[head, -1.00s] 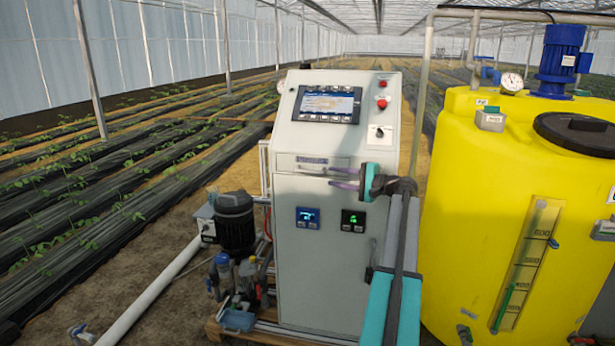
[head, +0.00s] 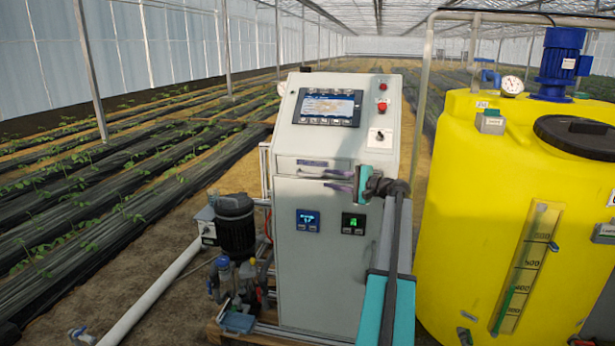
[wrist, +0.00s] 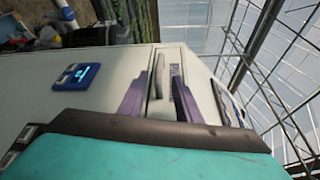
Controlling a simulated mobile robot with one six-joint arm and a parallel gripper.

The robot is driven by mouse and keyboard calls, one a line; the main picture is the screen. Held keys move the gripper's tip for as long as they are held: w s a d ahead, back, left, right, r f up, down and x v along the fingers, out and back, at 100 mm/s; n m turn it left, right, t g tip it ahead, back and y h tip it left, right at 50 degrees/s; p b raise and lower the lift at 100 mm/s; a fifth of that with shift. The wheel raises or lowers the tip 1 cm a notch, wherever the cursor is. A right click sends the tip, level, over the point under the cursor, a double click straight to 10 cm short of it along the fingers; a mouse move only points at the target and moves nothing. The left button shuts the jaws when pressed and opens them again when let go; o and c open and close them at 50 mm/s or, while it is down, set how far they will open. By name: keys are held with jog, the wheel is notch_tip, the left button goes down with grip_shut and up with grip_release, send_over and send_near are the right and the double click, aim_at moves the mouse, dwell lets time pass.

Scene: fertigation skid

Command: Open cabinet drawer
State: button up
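The grey cabinet (head: 300,260) stands upright in the middle of the head view. Its drawer (head: 287,166) is a narrow front below the screen panel and looks closed. The drawer's pale handle bar shows in the wrist view (wrist: 161,80). My gripper (head: 339,181) is at the right part of the drawer front, with its purple fingers apart. In the wrist view my gripper (wrist: 158,98) is open, with one finger on each side of the handle. I cannot tell whether either finger touches it.
A yellow tank (head: 470,200) stands close on the right of the cabinet. A pump (head: 235,225) and pipework are at the lower left. Two small displays (head: 308,222) are below the drawer. Planted rows (head: 90,200) lie beyond on the left.

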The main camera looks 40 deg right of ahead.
aim_at(314, 176)
jog(key=w, duration=0.3)
jog(key=w+a+p, duration=0.1)
jog(key=w, duration=0.2)
jog(key=w+f+p, duration=0.1)
jog(key=w, duration=0.2)
jog(key=shift+w+a, duration=0.3)
jog(key=shift+a, duration=0.05)
